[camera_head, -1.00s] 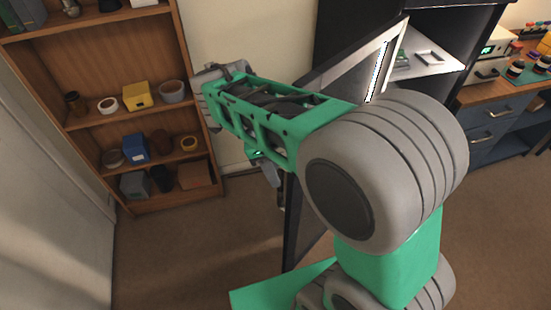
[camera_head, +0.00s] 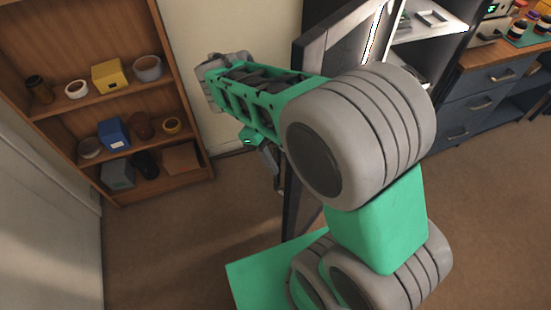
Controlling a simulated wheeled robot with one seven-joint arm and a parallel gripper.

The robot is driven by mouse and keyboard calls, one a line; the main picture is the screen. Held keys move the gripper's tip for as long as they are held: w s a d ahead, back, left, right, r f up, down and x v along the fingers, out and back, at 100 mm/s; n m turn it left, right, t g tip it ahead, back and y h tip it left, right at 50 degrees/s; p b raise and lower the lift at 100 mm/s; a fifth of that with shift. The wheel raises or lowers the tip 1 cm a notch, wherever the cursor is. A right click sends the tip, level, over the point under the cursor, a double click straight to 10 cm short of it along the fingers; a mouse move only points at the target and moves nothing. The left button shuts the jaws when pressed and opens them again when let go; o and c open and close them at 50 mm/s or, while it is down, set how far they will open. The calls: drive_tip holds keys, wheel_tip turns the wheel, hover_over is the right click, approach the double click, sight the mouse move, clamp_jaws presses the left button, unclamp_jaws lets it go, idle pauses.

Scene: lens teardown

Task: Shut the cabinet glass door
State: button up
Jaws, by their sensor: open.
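The cabinet (camera_head: 425,65) is dark, with pale shelves inside, at the upper right. Its glass door (camera_head: 342,38) has a dark frame and stands swung open toward me. My arm covers the middle of the door; its lower part (camera_head: 302,205) shows below the arm. My gripper (camera_head: 277,184) points down just left of the door's near edge. It is open, with nothing seen between its fingers. It is small and partly hidden, so I cannot tell whether it touches the door.
A wooden bookshelf (camera_head: 186,125) with bowls, boxes and jars stands at the left. A blue-grey drawer desk (camera_head: 485,85) with a wooden top stands right of the cabinet. The carpet (camera_head: 190,240) between bookshelf and door is clear.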

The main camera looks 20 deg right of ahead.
drive_tip(key=shift+c, duration=0.2)
clamp_jaws()
idle(0.3)
idle(1.0)
